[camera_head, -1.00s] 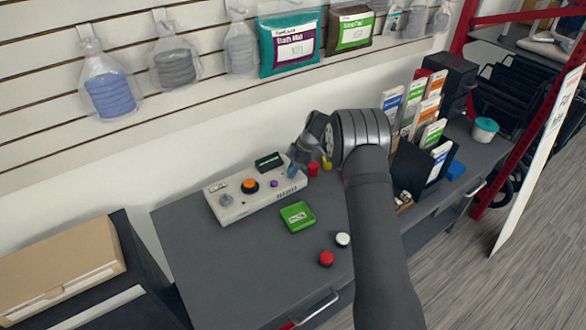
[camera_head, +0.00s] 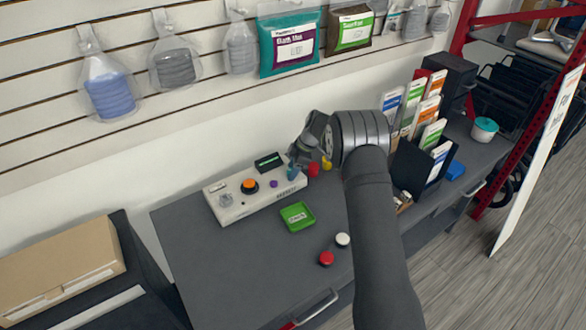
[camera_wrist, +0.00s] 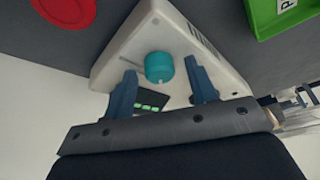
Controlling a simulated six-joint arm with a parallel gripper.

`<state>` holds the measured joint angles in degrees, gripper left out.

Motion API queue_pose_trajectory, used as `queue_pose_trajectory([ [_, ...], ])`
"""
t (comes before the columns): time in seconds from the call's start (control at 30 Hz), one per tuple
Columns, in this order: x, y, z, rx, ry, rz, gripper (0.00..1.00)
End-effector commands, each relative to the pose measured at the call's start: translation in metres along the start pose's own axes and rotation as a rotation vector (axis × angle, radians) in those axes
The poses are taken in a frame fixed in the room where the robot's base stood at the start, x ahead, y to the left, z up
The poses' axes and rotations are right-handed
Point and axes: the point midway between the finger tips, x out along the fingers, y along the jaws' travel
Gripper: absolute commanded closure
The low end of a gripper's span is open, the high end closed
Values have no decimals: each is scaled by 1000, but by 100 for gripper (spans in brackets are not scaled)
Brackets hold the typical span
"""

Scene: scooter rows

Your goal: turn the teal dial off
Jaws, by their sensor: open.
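The teal dial (camera_wrist: 159,67) sits on the light grey control panel (camera_wrist: 133,40), near its end. In the wrist view my gripper (camera_wrist: 160,82) is open, with one blue finger on each side of the dial and gaps between the fingers and the dial. In the head view the panel (camera_head: 235,211) stands on the dark table, and my gripper (camera_head: 296,160) is over its right end. A small part of the dial (camera_head: 292,174) shows below the fingers; the rest is hidden.
The panel also carries an orange button (camera_head: 249,186), a purple knob (camera_head: 273,184) and a small dark display (camera_head: 269,162). A red piece (camera_head: 313,170) stands close to the panel's right end. A green tray (camera_head: 298,217) lies in front. Leaflet holders (camera_head: 408,160) stand right of my arm.

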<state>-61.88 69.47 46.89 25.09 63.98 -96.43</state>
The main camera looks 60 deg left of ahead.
Motion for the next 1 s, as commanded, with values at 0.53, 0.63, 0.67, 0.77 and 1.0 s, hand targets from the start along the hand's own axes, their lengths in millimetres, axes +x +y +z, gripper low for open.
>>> queue_pose_trajectory([
  [0.53, -100, 1, 0, 0, 0, 4, 48],
  [0.63, -123, 0, 0, 0, -1, 3, 48],
  [0.67, -130, 1, 0, 0, 0, 3, 48],
  [0.77, -148, 0, 0, 1, 0, 3, 48],
  [1.0, -172, 0, 0, 0, 0, 0, 48],
])
